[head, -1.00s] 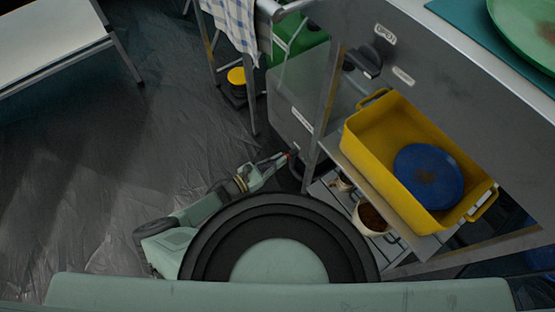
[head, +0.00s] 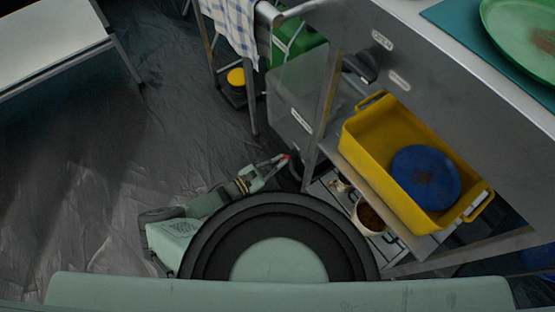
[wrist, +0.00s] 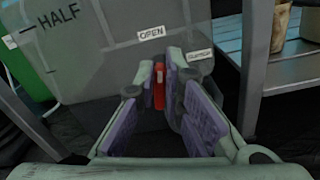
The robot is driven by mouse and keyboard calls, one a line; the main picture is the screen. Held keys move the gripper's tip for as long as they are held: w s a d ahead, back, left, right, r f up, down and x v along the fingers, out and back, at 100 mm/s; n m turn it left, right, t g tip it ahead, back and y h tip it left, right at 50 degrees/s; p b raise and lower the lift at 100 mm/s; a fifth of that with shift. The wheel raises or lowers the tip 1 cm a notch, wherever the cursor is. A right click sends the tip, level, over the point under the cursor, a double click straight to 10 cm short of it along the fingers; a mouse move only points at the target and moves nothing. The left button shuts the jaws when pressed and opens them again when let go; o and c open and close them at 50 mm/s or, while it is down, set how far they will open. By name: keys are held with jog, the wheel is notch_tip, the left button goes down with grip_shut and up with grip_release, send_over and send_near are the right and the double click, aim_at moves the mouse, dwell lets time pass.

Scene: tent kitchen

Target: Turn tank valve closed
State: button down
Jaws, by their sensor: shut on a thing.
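The grey tank (head: 288,95) stands under the counter beside a metal leg. It also fills the upper part of the wrist view (wrist: 105,50), with "HALF" printed on it. A white "OPEN" label (wrist: 151,33) and a second, slanted label (wrist: 200,55), too blurred to read surely, sit near the valve. The red valve handle (wrist: 158,87) stands roughly upright below the "OPEN" label, between my fingertips. My gripper (head: 283,161) is at the tank's low front edge. In the wrist view, my gripper (wrist: 167,88) is shut on the red handle; the valve's base is mostly hidden.
A yellow bin (head: 365,128) holding a blue lid (head: 426,177) sits on the shelf to the right, with a brown-filled cup (head: 370,217) below. A green jerrycan (head: 297,42) stands behind the tank. A metal leg (wrist: 254,65) rises close right. Open floor (head: 110,165) lies left.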

jog(key=shift+s+d+f+m+p, duration=0.25)
jog(key=shift+m+p, duration=0.3)
jog(key=shift+m, duration=2)
jog(key=shift+s+f+m+p, duration=0.15)
jog(key=shift+f+m+p, duration=0.3)
jog(key=shift+m, duration=2.05)
jog(key=shift+s+d+f+m+p, duration=0.2)
jog(key=shift+m+p, duration=0.4)
jog(key=shift+m, duration=1.95)
jog(key=c, duration=1.7)
grip_release()
jog(key=v, duration=1.2)
